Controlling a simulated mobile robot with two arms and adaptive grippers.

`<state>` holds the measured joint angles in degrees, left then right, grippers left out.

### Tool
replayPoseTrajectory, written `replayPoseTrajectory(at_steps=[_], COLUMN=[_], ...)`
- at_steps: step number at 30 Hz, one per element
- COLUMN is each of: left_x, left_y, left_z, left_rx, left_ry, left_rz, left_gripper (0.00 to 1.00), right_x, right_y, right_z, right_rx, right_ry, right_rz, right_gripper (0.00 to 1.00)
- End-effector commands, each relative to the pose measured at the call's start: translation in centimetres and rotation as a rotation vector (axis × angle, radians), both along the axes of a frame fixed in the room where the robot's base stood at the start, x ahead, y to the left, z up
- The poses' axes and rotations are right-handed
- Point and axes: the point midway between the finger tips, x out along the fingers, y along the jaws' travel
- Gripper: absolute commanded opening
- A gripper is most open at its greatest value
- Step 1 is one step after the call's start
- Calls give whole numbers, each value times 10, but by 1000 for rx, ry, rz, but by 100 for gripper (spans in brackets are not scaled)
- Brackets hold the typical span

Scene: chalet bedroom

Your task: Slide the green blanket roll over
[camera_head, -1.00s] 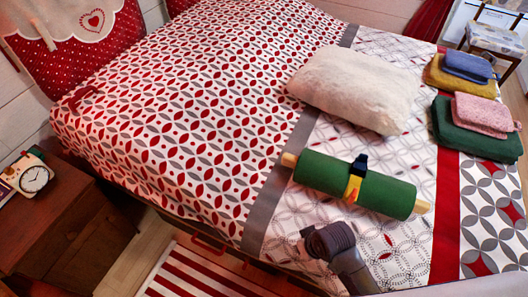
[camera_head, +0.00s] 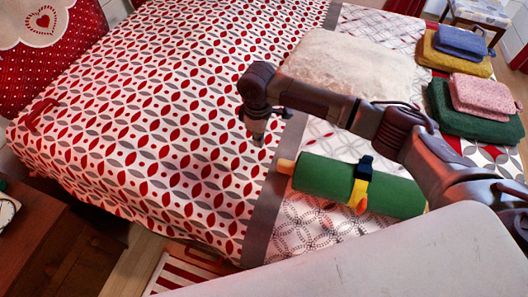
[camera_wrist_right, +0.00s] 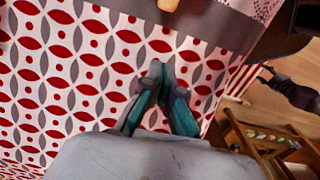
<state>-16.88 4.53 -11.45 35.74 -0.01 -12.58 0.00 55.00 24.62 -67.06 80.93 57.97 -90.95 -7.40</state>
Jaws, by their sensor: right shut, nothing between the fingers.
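The green blanket roll (camera_head: 325,178) lies on the bed, a dark band and a yellow clip around its middle. A pale wooden rod end (camera_head: 286,166) sticks out on its left. My right gripper (camera_head: 257,141) is shut and empty, pointing down over the patterned cover, left of the rod end and apart from it. In the right wrist view its fingertips (camera_wrist_right: 160,72) meet above the cover, and the rod end (camera_wrist_right: 168,5) shows at the top edge. My right arm passes above the roll. A dark shape at that view's right looks like my left gripper (camera_wrist_right: 268,76); its jaws are unclear.
A cream pillow (camera_head: 350,65) lies behind the roll. Folded blankets, green and pink (camera_head: 478,108) and yellow and blue (camera_head: 458,48), stand at the right. A wooden nightstand (camera_head: 35,235) is at the lower left.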

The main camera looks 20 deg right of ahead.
Motion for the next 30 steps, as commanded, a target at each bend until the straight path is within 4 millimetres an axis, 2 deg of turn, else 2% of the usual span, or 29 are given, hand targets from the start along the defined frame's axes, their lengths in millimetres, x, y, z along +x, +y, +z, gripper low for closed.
replayPoseTrajectory(at_steps=[5,17,18,22,30], left_x=[-7,-11,-11,-8,-6], left_y=[0,1,1,2,1], left_z=[-1,-8,-1,4,7], left_rx=[1,2,1,3,2], left_ry=[10,17,16,12,9], left_rz=[0,0,0,-1,-1], left_gripper=[58,58,58,58,58], right_x=[-1,-1,-5,-15,-23], right_y=[-1,0,-10,-25,-33], right_z=[-20,-103,-97,-97,-98], right_rx=[-3,-2,-4,-3,0], right_ry=[4,2,0,-1,0], right_rz=[0,-1,-2,-1,1], right_gripper=[0,0,0,0,0])
